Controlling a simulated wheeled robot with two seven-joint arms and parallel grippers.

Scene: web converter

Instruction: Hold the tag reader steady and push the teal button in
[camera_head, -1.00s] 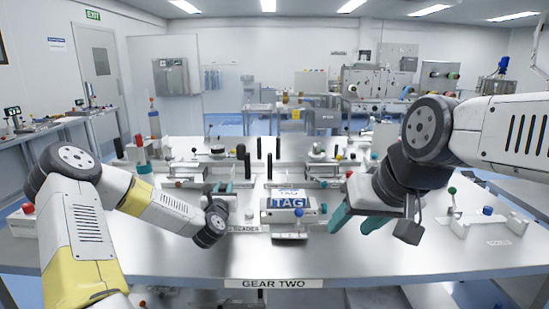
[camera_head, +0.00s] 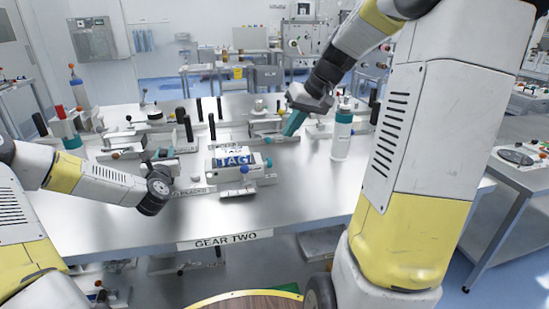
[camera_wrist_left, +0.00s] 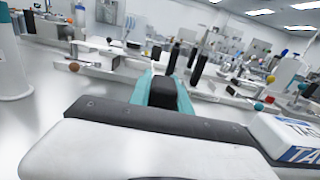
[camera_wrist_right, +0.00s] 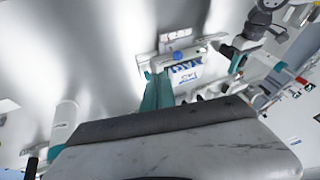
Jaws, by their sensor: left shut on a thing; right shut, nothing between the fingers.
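The tag reader (camera_head: 236,163) is a white box with a blue TAG label, standing on the table. It also shows in the right wrist view (camera_wrist_right: 186,72) and at the right edge of the left wrist view (camera_wrist_left: 285,135). The teal button (camera_head: 268,163) is on its right side. My left gripper (camera_head: 170,153) is left of the reader, shut on a black block (camera_wrist_left: 162,92) between its teal fingers. I cannot tell whether that block belongs to the reader. My right gripper (camera_head: 293,123) is shut and empty, above and behind the button, apart from it.
A white bottle with a teal band (camera_head: 342,133) stands right of the reader. Fixtures with black posts (camera_head: 188,128) stand behind the reader. A blue knob (camera_head: 244,169) sits at the reader's front. The metal table (camera_head: 290,205) is clear in front.

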